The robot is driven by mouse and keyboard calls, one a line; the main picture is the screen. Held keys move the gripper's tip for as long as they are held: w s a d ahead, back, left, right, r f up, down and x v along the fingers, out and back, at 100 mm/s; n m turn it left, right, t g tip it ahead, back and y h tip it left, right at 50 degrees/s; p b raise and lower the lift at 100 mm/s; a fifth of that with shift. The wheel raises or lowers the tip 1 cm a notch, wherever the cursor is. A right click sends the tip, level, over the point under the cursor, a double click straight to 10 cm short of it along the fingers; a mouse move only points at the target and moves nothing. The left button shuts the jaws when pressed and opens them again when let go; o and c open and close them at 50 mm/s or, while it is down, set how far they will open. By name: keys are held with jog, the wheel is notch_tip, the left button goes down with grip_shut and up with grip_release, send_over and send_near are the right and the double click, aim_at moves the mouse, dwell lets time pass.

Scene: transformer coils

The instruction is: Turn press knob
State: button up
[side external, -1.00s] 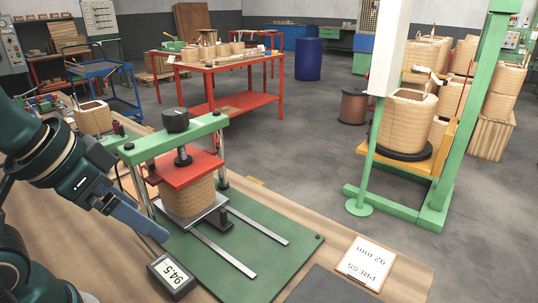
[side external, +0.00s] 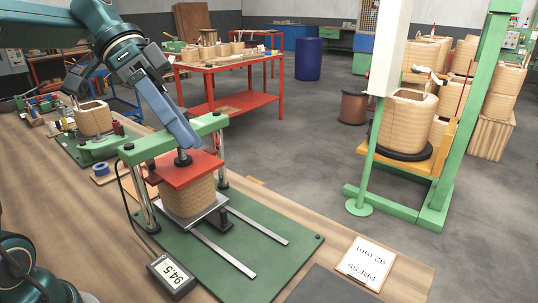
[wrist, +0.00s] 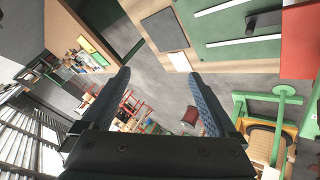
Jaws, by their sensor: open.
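The press (side external: 217,124) stands on a green base plate, with a green crossbar, a red pressing plate (side external: 183,169) and a tan wound coil (side external: 188,197) under it. The black knob on top of the crossbar is hidden in the side view behind one blue finger of my gripper (side external: 180,128). That finger slants down across the crossbar; I cannot tell whether it touches anything. In the wrist view my gripper (wrist: 160,78) is open, with nothing visible between its fingers. The red plate (wrist: 302,45) shows there at the right edge.
A gauge (side external: 171,276) reading 94.5 lies left of the base plate, its cable running up to the press. A card (side external: 366,262) reads "PRESS 92 mm". Another coil (side external: 93,118) stands at the bench's back left.

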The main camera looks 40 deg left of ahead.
jog(key=w+a+m+t+h, duration=0.1)
jog(key=w+a+t+h, duration=0.1)
jog(key=a, duration=0.4)
jog(key=w+a+m+t+h, duration=0.1)
jog(key=w+a+t+h, duration=0.1)
jog(key=a+t, duration=0.2)
jog(key=w+a+m+t+h, duration=0.1)
jog(key=w+a+t+h, duration=0.1)
jog(key=a, duration=0.6)
jog(key=shift+w+a+r+m+t, duration=0.25)
jog(key=shift+w+r+m+t, duration=0.15)
jog(key=shift+t, duration=0.2)
jog(key=f, duration=0.4)
jog(key=shift+w+d+f, duration=0.2)
jog(key=shift+d+f, duration=0.1)
jog(key=shift+f, duration=0.1)
jog(key=shift+x, duration=2.45)
jog(key=shift+c, duration=0.3)
